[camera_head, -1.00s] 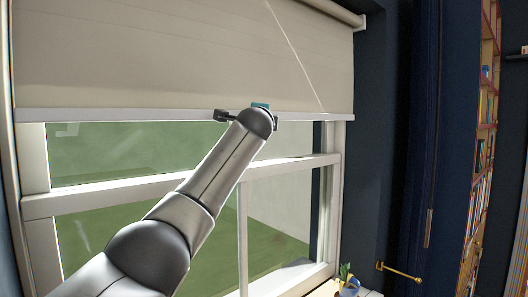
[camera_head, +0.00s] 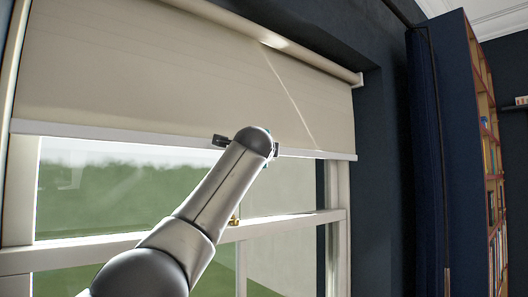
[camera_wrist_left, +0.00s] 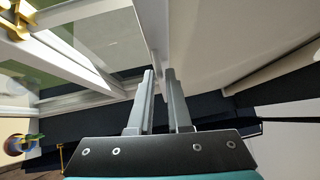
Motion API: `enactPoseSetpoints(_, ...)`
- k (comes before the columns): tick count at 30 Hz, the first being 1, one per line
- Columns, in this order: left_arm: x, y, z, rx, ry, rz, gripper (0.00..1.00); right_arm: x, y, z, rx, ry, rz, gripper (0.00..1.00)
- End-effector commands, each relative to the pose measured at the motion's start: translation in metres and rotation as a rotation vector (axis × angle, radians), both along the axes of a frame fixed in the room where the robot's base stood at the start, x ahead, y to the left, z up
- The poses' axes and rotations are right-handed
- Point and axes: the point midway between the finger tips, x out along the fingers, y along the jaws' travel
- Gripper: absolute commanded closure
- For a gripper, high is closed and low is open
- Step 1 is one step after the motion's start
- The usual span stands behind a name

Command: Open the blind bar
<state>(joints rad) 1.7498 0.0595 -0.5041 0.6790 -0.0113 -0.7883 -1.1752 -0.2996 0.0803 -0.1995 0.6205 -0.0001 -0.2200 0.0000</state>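The blind bar (camera_head: 100,133) is a white strip along the lower edge of a beige roller blind (camera_head: 150,75) in front of the window. My left gripper (camera_head: 247,146) is at the bar, right of its middle; my own wrist hides the fingertips in the head view. In the left wrist view, the fingers (camera_wrist_left: 161,85) are close together, with the thin bar (camera_wrist_left: 152,45) running in between them. The gripper looks shut on the bar. My right gripper is in neither view.
The window's middle rail (camera_head: 285,226), with a brass latch (camera_head: 234,221), lies below the bar. The blind's roller (camera_head: 290,48) is above it. A dark blue curtain or panel (camera_head: 425,160) and a bookcase (camera_head: 490,150) stand to the right.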

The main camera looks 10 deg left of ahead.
Motion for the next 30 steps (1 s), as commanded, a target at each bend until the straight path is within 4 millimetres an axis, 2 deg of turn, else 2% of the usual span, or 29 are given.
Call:
enactPoseSetpoints(1, 0.0, 0.0, 0.0, 0.0, 0.0, 0.0, 0.77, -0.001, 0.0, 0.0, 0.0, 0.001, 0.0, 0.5)
enactPoseSetpoints(6, 0.0, 0.0, 0.0, 0.0, 0.0, 0.0, 0.6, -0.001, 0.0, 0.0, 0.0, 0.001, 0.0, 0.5)
enactPoseSetpoints(17, -0.004, 0.0, -0.002, -0.001, -0.002, 0.0, 0.6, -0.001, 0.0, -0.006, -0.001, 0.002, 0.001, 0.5)
enactPoseSetpoints(23, -0.022, -0.003, -0.006, 0.001, -0.004, 0.0, 0.6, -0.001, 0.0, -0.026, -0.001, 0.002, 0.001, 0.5)
enactPoseSetpoints(30, -0.054, -0.006, -0.009, 0.001, -0.004, 0.0, 0.6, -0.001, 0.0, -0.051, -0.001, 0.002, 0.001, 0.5)
